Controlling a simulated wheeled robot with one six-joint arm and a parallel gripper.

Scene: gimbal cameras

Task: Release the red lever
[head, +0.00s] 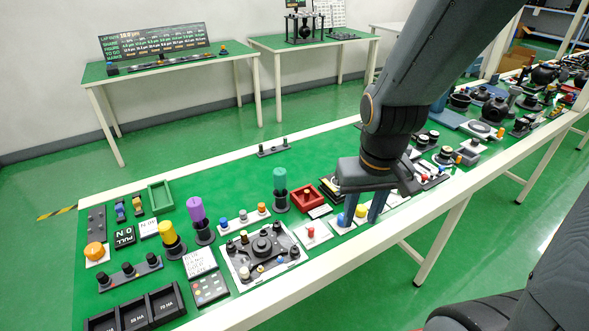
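My gripper (364,212) points down over the green bench, its two blue-grey fingers spread apart with no held object visible between them. A small red part (425,179) shows on a white panel just right of my gripper. It may be the red lever, but it is too small to tell. A red button (311,232) on a white plate lies left of the gripper. A yellow knob (361,210) shows between the fingers and a blue knob (341,220) just left of them. My wrist and arm hide part of the bench behind.
The green bench (130,203) has a white edge and is crowded with controls. A red tray (309,198), a black-and-white control panel (262,252), and upright green (280,180), purple (197,210) and yellow (167,233) handles stand left. Bare surface lies along the back.

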